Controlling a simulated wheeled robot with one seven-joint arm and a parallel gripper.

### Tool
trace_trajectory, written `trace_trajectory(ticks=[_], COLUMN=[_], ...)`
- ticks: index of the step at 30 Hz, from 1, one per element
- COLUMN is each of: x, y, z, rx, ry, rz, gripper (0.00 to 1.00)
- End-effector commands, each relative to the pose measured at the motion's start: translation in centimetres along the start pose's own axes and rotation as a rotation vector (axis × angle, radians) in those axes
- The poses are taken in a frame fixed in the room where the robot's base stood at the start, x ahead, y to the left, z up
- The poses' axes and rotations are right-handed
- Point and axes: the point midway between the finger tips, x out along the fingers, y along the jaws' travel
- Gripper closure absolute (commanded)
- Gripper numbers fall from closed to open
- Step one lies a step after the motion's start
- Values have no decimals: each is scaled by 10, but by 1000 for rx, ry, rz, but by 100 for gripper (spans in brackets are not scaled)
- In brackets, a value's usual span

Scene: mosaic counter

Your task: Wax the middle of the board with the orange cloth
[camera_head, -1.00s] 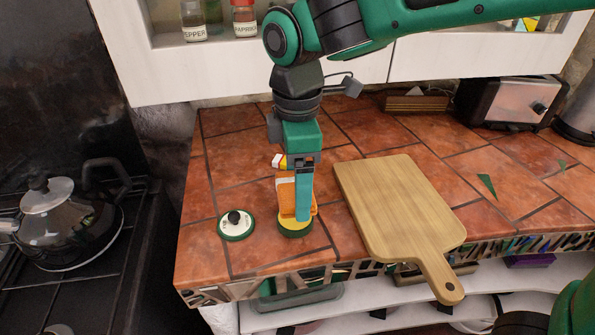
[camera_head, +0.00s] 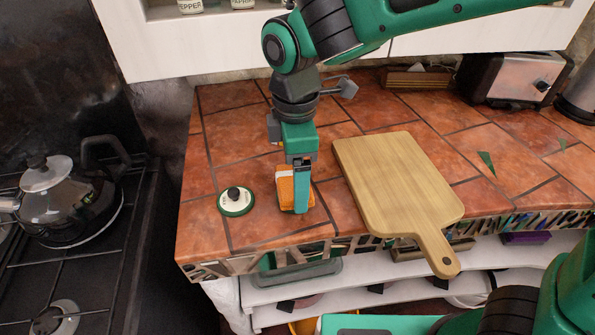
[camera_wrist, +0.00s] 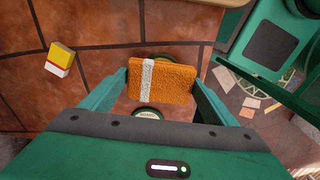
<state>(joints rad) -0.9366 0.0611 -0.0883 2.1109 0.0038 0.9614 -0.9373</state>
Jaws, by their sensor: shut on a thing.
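My gripper (camera_head: 294,195) is shut on the orange cloth (camera_head: 284,188), a folded pad with a pale stripe. It also shows between my fingers in the wrist view (camera_wrist: 175,84). The cloth is low over the counter, left of the wooden board (camera_head: 392,180). A round green-rimmed tin (camera_wrist: 160,57) peeks out past the cloth's edge in the wrist view; the cloth hides most of it. In the head view, cloth and gripper hide the tin. I cannot tell whether the cloth touches it. The white lid with green rim (camera_head: 236,200) lies just left of the gripper. The board lies flat, its top bare.
A small yellow and white block (camera_wrist: 60,60) lies on the tiles. A kettle (camera_head: 55,200) stands on the stove at left. A toaster (camera_head: 514,80) stands at the back right. The board's handle (camera_head: 438,254) overhangs the counter's front edge.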

Motion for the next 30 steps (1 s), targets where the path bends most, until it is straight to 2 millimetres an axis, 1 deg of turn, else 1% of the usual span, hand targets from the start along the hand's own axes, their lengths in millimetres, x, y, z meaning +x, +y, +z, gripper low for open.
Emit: trace_trajectory(ticks=[11, 30], x=[0, 6], y=[0, 0], z=[0, 0], rx=[0, 0], ry=[0, 0], rz=[0, 0], gripper=[40, 40])
